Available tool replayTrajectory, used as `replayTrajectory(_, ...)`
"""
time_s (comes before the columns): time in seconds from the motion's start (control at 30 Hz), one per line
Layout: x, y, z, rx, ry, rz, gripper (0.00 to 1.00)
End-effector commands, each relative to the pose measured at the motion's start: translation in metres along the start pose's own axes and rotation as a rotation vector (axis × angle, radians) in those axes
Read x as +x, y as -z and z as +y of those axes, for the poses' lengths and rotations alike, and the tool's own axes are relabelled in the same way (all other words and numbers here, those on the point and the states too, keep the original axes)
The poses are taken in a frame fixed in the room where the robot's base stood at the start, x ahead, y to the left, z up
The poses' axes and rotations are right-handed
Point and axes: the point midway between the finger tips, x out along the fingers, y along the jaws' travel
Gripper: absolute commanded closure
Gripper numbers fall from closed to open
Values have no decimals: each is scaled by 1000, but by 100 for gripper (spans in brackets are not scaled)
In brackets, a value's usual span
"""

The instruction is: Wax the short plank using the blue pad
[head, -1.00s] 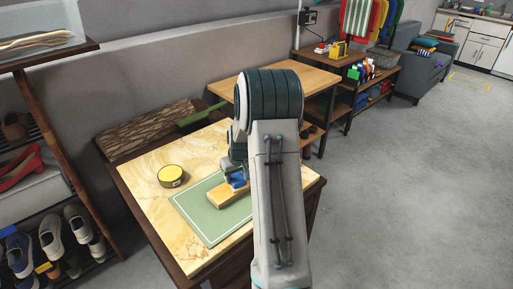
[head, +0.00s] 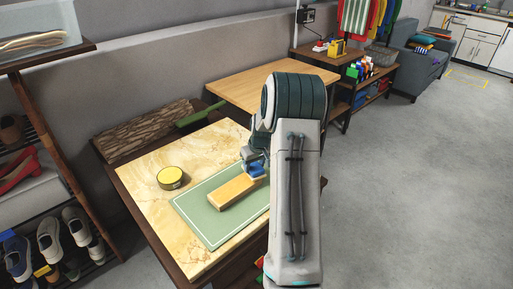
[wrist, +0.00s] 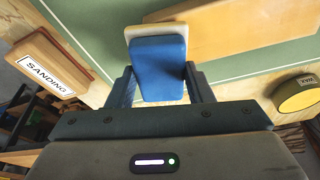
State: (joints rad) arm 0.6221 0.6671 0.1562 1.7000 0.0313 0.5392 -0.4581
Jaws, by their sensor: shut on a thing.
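The short plank (head: 231,193) is light wood and lies flat on the green mat (head: 208,225) on the work table. It also shows in the wrist view (wrist: 240,30), at the top. My gripper (head: 254,166) is shut on the blue pad (wrist: 160,68), which has a pale far end. In the head view the blue pad (head: 257,172) is at the plank's far right end, low over it or touching; I cannot tell which. The round yellow wax tin (head: 170,178) stands left of the mat and shows at the right of the wrist view (wrist: 300,97).
A wooden block labelled SANDING (wrist: 47,70) is at the left of the wrist view. A wooden shelf top (head: 265,85) stands beyond. The table's left side is clear.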

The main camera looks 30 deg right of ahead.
Motion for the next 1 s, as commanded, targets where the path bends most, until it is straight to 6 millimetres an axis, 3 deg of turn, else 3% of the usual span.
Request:
replayTrajectory(0.03,-16,6,-1,-3,-2,7,75)
replayTrajectory(0.6,-63,21,-8,-13,1,6,75)
replayTrajectory(1.0,-68,23,-10,-15,2,5,75)
